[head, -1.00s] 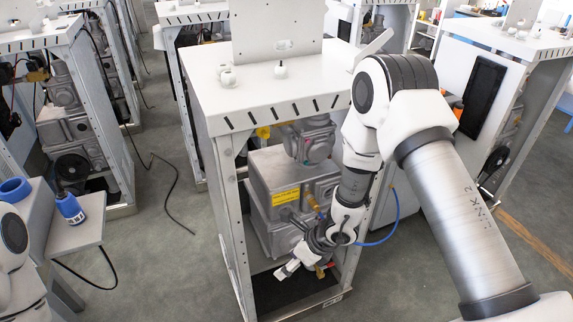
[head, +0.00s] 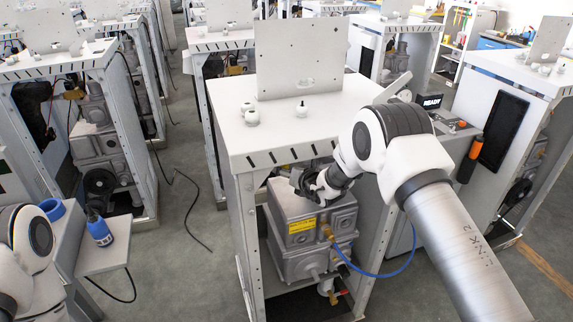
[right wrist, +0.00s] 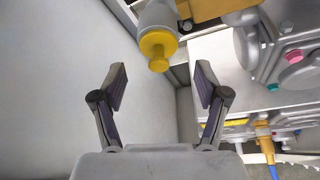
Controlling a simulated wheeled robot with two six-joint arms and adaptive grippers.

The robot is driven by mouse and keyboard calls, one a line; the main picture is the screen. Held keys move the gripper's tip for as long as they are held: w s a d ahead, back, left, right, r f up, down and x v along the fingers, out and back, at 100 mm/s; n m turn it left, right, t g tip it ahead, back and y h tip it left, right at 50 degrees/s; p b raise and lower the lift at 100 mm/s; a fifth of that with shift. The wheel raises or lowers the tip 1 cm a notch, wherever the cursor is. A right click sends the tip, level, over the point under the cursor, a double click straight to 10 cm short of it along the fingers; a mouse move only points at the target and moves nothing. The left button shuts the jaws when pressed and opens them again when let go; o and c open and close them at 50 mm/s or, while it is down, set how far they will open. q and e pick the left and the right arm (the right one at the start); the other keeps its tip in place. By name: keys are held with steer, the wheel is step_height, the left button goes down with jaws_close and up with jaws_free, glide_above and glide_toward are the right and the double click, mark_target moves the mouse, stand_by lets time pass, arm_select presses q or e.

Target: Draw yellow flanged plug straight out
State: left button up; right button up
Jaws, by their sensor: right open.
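The yellow flanged plug (right wrist: 157,48) sits in the end of a pale grey round pipe fitting (right wrist: 155,20) in the right wrist view. My right gripper (right wrist: 163,85) is open and empty. Its two fingers stand left and right of the plug's line, with the plug beyond the tips and not between them. In the head view my right gripper (head: 309,186) is inside the upper part of the dispenser frame (head: 250,235), above the grey metal housing. I cannot make out the plug in the head view. My left gripper is out of view.
A grey housing (head: 338,218) with a yellow label (head: 301,226) fills the frame's middle. A blue hose (head: 372,273) loops beside it, and a red-handled valve (head: 340,293) is below. A side table (head: 110,262) holding a blue bottle (head: 99,230) stands left.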

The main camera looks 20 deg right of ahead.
steer(key=shift+p+x, duration=0.4)
steer(key=shift+x, duration=0.7)
steer(key=shift+r, duration=0.2)
jaws_close()
steer(key=shift+s, duration=0.15)
steer(key=s+p, duration=0.1)
steer(key=s, duration=0.5)
steer(key=shift+s+d+f, duration=0.1)
steer(key=shift+d+f, duration=0.05)
